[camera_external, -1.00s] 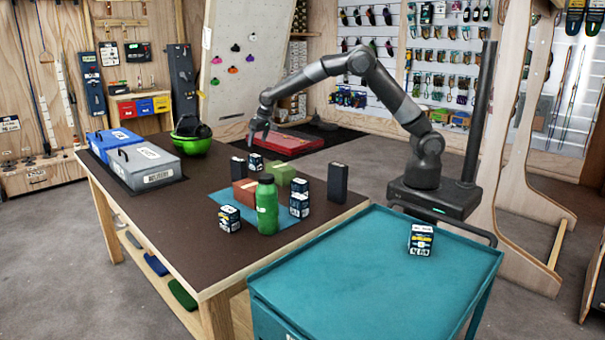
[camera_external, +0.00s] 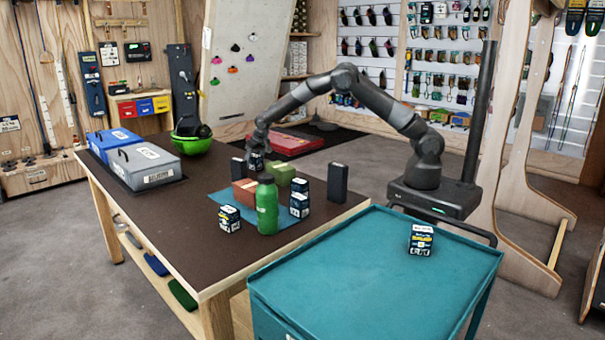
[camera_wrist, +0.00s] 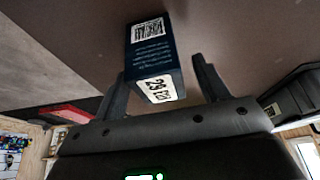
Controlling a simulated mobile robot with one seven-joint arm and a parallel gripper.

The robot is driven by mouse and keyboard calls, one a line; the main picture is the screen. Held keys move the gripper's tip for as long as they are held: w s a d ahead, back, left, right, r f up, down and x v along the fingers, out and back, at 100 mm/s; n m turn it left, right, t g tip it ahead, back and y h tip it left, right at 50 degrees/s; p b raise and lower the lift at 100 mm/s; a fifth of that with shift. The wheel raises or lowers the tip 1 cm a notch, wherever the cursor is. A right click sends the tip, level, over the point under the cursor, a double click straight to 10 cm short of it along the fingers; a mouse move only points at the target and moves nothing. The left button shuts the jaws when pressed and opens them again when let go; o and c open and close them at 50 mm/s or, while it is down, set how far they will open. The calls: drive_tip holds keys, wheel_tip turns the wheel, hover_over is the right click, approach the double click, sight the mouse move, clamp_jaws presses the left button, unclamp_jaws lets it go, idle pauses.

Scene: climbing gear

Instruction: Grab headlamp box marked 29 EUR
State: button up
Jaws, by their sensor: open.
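A dark navy headlamp box (camera_wrist: 150,60) is between the two fingers of my gripper (camera_wrist: 160,88) in the wrist view. Its white label reads 29 EUR, upside down in that view, and a face with a barcode shows above it. The fingers are open, one on each side of the box, with a gap at least on the right. In the external view my gripper (camera_external: 257,152) is low over the far part of the brown table and mostly covers this box (camera_external: 256,163). Other similar boxes stand on the table: one at the front (camera_external: 229,218) and a stack (camera_external: 299,198) on the right.
A green bottle (camera_external: 267,205), a red-brown block (camera_external: 245,191), a green block (camera_external: 281,174) and tall dark boxes (camera_external: 337,182) stand close by on the table (camera_external: 190,225). Grey and blue cases (camera_external: 150,168) lie at left. Another box (camera_external: 421,239) stands on the teal cart (camera_external: 370,280).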

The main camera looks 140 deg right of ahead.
drive_tip(key=shift+d+f, duration=0.15)
drive_tip(key=shift+f, duration=0.25)
drive_tip(key=shift+c, duration=0.5)
drive_tip(key=c, duration=1)
